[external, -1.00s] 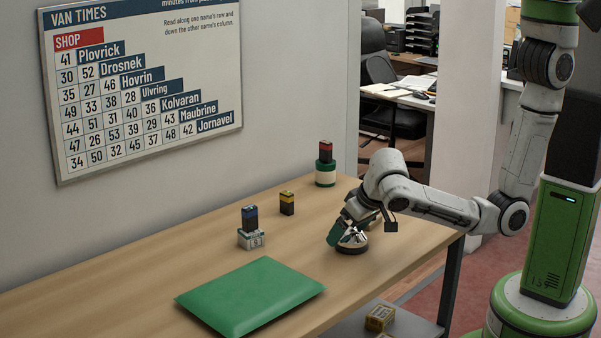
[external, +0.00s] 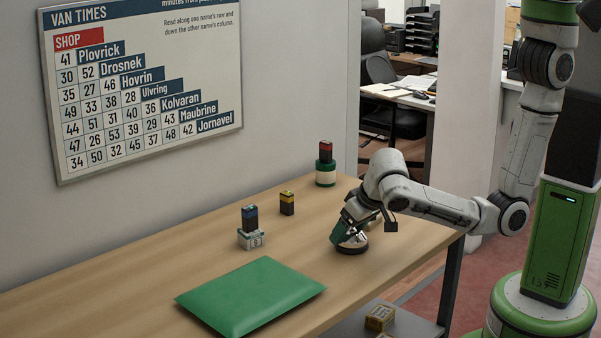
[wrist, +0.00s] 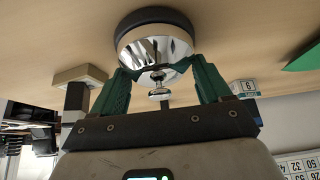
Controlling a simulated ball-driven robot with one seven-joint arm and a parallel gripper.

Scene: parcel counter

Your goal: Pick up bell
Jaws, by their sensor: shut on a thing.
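The bell (external: 354,244) is a shiny silver dome on a dark base, standing on the wooden table near its right edge in the external view. In the wrist view the bell (wrist: 155,42) fills the top middle, its small knob pointing at the camera. My gripper (external: 345,232) comes down on it from above. Its two green fingers, around the gripper's middle (wrist: 158,75) in the wrist view, lie on either side of the dome and are shut on it. The bell's base appears to rest on the table. Part of the dome is hidden by a finger in the external view.
A green padded envelope (external: 250,296) lies at the front.

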